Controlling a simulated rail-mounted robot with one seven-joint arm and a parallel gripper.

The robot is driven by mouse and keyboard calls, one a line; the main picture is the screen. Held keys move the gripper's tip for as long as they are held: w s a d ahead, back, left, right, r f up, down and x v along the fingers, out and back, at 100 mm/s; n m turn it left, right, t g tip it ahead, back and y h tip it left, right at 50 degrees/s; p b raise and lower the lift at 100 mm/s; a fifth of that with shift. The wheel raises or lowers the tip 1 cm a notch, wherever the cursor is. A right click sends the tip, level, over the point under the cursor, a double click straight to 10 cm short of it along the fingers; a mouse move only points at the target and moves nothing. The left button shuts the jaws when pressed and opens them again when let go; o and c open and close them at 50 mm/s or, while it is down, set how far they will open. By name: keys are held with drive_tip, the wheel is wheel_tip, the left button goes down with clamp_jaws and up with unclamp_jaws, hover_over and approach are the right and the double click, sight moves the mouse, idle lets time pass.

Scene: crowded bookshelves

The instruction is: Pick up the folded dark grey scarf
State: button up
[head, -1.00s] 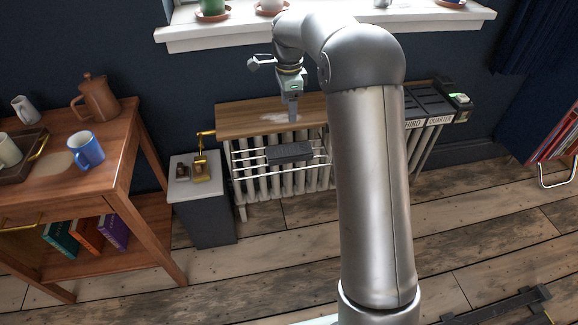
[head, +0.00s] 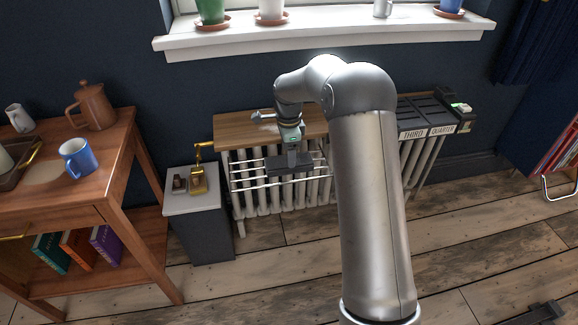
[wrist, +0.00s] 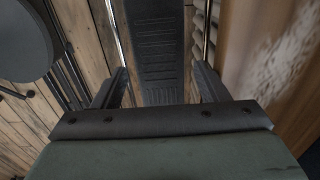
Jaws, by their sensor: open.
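I cannot tell how deep the fingers reach.
A wooden shelf (head: 235,133) tops the radiator close behind my gripper. A grey cabinet (head: 200,230) with a brass item (head: 198,180) stands to the left. Dark boxes (head: 425,115) sit at the right end. A table with a blue mug (head: 76,157) is further left.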

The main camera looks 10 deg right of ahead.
wheel_tip(320, 180, down, 4)
drive_tip(key=shift+f+b, duration=0.2)
drive_tip(key=shift+b, duration=0.4)
drive_tip(key=c, duration=0.8)
drive_tip(key=shift+c, duration=0.2)
